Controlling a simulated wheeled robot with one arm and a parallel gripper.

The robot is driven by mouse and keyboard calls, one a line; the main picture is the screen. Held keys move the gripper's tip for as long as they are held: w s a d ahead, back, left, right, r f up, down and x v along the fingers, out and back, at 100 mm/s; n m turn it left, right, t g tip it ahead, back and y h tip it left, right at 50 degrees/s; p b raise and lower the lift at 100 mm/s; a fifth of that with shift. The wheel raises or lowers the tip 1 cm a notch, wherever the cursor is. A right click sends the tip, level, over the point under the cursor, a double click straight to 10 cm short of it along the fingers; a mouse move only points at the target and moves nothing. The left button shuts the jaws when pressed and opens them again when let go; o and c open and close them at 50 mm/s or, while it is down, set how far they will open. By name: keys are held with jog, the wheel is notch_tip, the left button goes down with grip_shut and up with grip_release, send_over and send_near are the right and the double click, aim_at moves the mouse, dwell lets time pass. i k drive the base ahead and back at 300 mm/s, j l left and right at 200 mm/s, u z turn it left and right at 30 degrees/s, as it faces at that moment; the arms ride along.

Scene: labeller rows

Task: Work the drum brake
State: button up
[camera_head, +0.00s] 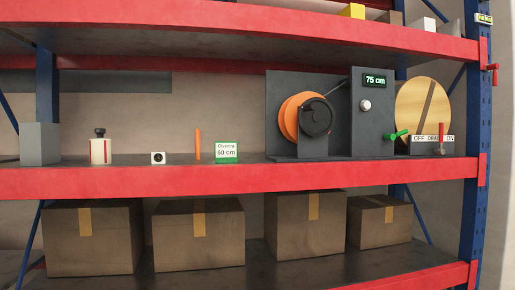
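On the middle shelf stands a dark grey unit with an orange drum (289,117) and a black round hub (315,117) on its front. The upright panel beside it carries a display (374,80) reading "75 cm", a pale round knob (365,105) and a green lever (397,135) pointing right. A label strip (421,138) reads "OFF DRAG ON". A red lever (441,134) stands about upright in front of it, between DRAG and ON; its exact setting is hard to tell. A round tan disc (411,103) is behind. My gripper is not in view.
A green-and-white card (226,152) reads "60 cm"; its top word is unclear. Boxes (200,250) fill the lower shelf. A blue post (474,180) bounds the right.

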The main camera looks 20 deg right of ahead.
aim_at(440, 150)
jog(key=z, duration=1.55)
